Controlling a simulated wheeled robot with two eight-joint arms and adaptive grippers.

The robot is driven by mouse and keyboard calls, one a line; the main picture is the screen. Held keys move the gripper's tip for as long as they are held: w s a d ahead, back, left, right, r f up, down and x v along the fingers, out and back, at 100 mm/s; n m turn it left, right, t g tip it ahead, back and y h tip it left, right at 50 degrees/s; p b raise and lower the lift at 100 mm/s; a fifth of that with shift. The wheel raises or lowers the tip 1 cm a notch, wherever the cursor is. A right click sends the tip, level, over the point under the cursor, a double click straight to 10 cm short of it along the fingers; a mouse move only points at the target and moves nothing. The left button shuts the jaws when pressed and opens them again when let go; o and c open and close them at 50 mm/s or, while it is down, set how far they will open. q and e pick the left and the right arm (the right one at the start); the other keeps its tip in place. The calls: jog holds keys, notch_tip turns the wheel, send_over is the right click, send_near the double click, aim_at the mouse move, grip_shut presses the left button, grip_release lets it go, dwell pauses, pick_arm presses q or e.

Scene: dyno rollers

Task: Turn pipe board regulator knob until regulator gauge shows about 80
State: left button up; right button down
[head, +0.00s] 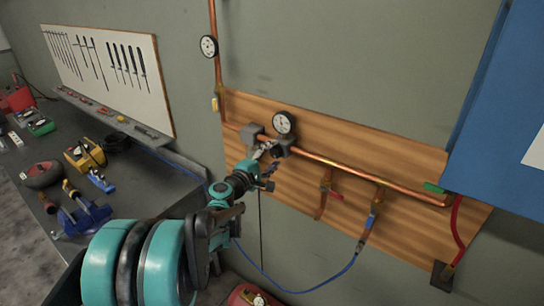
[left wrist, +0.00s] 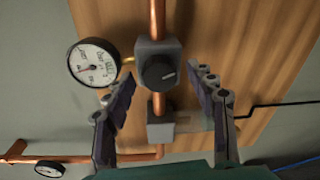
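The pipe board (head: 345,150) is a wooden panel on the wall with copper pipes. The regulator gauge (head: 284,122) is a round white dial near its upper left.
A second gauge (head: 208,46) is on the vertical pipe. Red (head: 331,189) and blue (head: 371,220) valve handles sit on lower branches. A blue cabinet (head: 500,120) stands out at the right. A workbench (head: 150,185) with tools lies at left.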

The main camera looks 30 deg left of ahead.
pick_arm(q)
jog(key=s, duration=1.2)
jog(key=shift+a+r, duration=0.15)
jog(key=shift+r, duration=0.15)
dwell(1.0)
jog(key=w+n, duration=0.8)
jog(key=n, duration=0.1)
jog(key=w+n, duration=0.4)
jog(key=shift+d+f+n+t, duration=0.2)
jog(key=shift+f+n+t, duration=0.1)
jog(key=shift+f, duration=0.05)
jog(key=c, duration=1.2)
